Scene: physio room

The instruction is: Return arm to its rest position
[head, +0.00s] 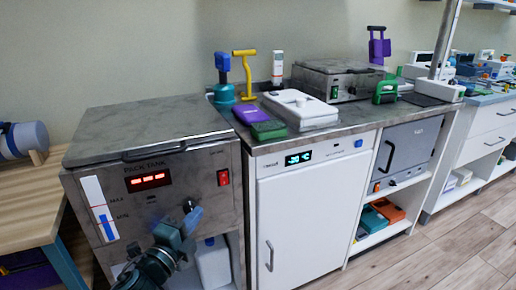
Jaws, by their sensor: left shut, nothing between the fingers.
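My left arm comes in at the bottom of the head view, in front of the steel pack tank (160,160). My left gripper (191,217) is shut and empty. Its fingertips show just below a dark knob (188,204) on the tank's front panel. I cannot tell whether they touch the knob or the panel. The tank's lid (150,125) is down. The panel has a lit red display, a red switch (223,177) and a level gauge (100,208). My right gripper is not in view.
A white freezer cabinet (305,215) stands right of the tank. The counter above it holds a white case (300,107), purple and green packs, and a steel appliance (335,80). A white container (213,262) stands under the tank. A wooden bench (30,200) is at left. Floor at right is clear.

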